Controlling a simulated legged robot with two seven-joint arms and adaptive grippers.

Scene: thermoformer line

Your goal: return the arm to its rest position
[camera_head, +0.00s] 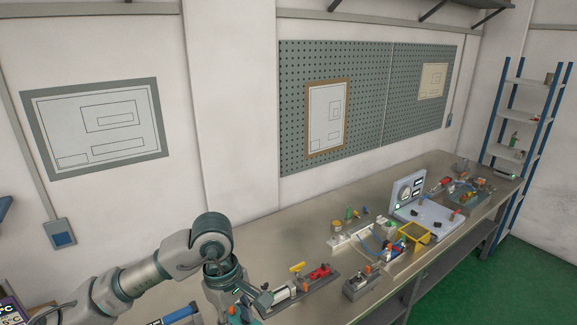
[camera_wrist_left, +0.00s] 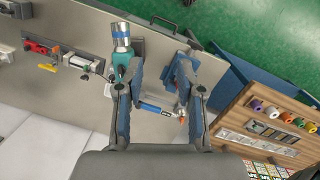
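My left arm (camera_head: 135,280) comes in from the lower left of the head view and bends down over the near end of the bench. My left gripper (camera_wrist_left: 160,78) shows in the left wrist view with its two fingers well apart. It looks open, and I see nothing clasped between the fingers. A blue and white tool (camera_wrist_left: 152,107) shows in the gap, seemingly on the surface beyond. A teal item with a blue-banded grey cylinder (camera_wrist_left: 122,38) shows beyond the left finger. The fingertips are hard to make out in the head view. My right gripper is in neither view.
The long grey bench (camera_head: 300,222) runs to the back right. A red clamp (camera_head: 320,272), a white panel fixture (camera_head: 408,190) and a yellow-framed bin (camera_head: 416,232) stand on it. A wooden rack (camera_wrist_left: 268,125) shows at the wrist view's right. A blue-posted shelf (camera_head: 525,120) stands far right.

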